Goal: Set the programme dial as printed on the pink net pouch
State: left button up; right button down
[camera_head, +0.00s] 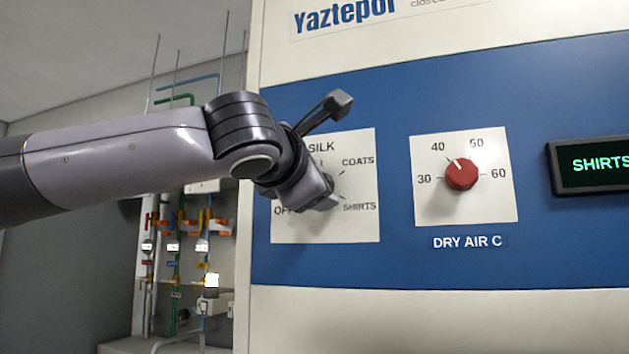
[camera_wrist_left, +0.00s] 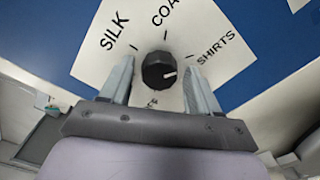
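The programme dial (camera_wrist_left: 159,70) is a round black knob on a white plate, which shows in the head view (camera_head: 355,228). The plate's readable labels are SILK, COATS and SHIRTS, with OFF partly hidden at lower left. The knob's pale pointer mark faces right and slightly down in the left wrist view, below the SHIRTS tick. My left gripper (camera_wrist_left: 159,66) is open, one finger on each side of the knob, with visible gaps. In the head view my left gripper (camera_head: 328,197) hides the knob. The pink net pouch and my right gripper are out of view.
A red DRY AIR C dial (camera_head: 461,174) sits right of the programme plate, its mark near 40. A dark display (camera_head: 598,164) at far right reads SHIRTS. Pipes and valves (camera_head: 175,225) line the wall left of the machine.

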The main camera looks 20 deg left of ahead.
pick_arm(q)
jog(key=shift+s, duration=0.1)
jog(key=s, duration=0.7)
jog(key=shift+a+b, duration=0.15)
jog(key=shift+b, duration=0.25)
dwell(0.4)
